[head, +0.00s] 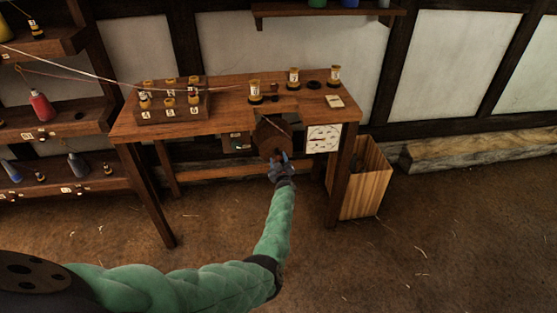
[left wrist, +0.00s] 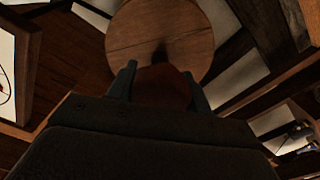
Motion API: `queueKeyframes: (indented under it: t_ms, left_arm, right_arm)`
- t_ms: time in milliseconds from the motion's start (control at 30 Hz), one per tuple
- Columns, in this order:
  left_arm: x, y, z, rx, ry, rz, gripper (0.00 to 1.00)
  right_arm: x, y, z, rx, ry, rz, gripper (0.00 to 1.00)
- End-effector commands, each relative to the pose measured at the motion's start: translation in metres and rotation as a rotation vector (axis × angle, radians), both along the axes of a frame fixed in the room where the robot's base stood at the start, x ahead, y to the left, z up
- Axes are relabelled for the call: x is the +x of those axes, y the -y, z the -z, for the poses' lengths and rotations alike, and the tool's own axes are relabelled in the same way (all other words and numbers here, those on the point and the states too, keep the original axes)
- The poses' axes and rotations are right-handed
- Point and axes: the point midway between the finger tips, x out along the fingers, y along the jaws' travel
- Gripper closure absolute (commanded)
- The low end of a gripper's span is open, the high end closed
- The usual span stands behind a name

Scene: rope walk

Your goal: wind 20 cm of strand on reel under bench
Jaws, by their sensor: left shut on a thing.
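The reel (head: 270,137) hangs under the bench top, dark and partly hidden by shadow. In the left wrist view its round wooden face (left wrist: 160,25) is close ahead. My left gripper (head: 280,160) is at the reel's front, under the bench (head: 225,116). Its fingers (left wrist: 162,82) are closed around a reddish-brown knob or handle (left wrist: 163,90) in front of the disc. Pale strands (head: 100,75) run from the left toward the bench top, and a short pale line shows by the reel. How much is wound is not clear.
A white dial panel (head: 323,138) hangs right of the reel. A wooden bin (head: 366,182) stands by the bench's right leg. A rack of spools (head: 172,112) and several small jars stand on top. Shelves (head: 75,130) are at left. The floor in front is open.

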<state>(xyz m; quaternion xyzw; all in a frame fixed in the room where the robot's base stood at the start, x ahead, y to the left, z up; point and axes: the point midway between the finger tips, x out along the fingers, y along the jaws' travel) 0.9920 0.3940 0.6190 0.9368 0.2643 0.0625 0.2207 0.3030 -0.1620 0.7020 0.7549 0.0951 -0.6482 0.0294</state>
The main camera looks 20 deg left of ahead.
Motion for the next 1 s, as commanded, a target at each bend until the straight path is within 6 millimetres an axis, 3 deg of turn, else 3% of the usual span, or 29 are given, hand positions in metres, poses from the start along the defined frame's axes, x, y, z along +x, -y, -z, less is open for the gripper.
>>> queueKeyframes:
  t_ms: [100,233,700,1000]
  left_arm:
    - [0.000,0.002,0.001,0.073,-0.049,0.002,0.72]
    - [0.000,0.002,0.002,0.143,-0.092,0.003,0.72]
    - [-0.001,0.001,0.002,0.257,-0.160,0.002,0.72]
    - [-0.001,0.001,0.003,0.260,-0.162,0.002,0.72]
  right_arm:
    - [0.003,-0.002,0.018,-0.003,-0.014,-0.001,0.64]
    - [0.008,-0.003,0.028,-0.003,-0.011,-0.001,0.64]
    - [0.008,-0.002,0.041,-0.008,-0.016,-0.004,0.64]
    - [0.006,-0.002,0.039,-0.008,-0.017,-0.004,0.64]
